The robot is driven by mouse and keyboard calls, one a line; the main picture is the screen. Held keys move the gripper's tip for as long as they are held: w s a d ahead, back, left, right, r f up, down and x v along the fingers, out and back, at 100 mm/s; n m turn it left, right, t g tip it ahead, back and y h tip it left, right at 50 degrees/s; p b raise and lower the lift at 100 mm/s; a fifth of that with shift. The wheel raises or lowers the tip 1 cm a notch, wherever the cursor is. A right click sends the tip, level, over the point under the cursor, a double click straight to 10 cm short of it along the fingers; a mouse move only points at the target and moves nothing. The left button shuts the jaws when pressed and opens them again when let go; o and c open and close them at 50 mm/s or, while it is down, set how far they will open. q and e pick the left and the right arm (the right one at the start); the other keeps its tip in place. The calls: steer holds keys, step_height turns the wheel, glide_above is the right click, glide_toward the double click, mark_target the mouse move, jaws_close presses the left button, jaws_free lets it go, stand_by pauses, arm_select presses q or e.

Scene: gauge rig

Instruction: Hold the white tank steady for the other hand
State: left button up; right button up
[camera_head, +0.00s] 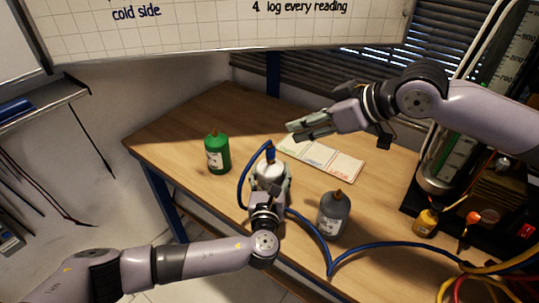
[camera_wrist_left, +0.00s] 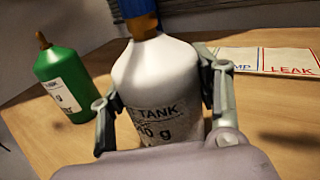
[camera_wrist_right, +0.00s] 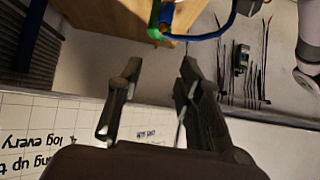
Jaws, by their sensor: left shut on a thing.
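The white tank (camera_head: 270,172) stands upright on the wooden table, with a blue fitting (camera_head: 270,152) and a blue hose on its top. In the left wrist view the tank (camera_wrist_left: 155,75) fills the middle, its label partly hidden by my wrist. My left gripper (camera_head: 270,187) is shut on the tank, one finger on each side; the fingers also show in the left wrist view (camera_wrist_left: 163,95). My right gripper (camera_head: 296,131) is above the table, up and to the right of the tank. In the right wrist view its fingers (camera_wrist_right: 155,80) are apart with nothing between them.
A green bottle (camera_head: 217,153) stands left of the tank and a grey bottle (camera_head: 333,215) to its right. A marked card (camera_head: 335,161) lies behind. The blue hose (camera_head: 329,259) runs right along the front. A small yellow bottle (camera_head: 427,222) stands by the rig.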

steer(key=shift+o, duration=0.2)
steer(key=shift+o, duration=1)
steer(key=shift+w+a+f, duration=0.1)
steer(key=shift+w+a, duration=0.05)
steer(key=shift+a, duration=0.1)
steer(key=m+g+h, duration=0.2)
steer(key=m+h, duration=0.8)
steer(key=m, duration=0.4)
glide_toward(269, 148)
steer(key=x, duration=1.1)
steer(key=shift+d+f, duration=0.1)
steer(key=shift+d, duration=0.05)
steer(key=shift+c, duration=0.4)
jaws_close()
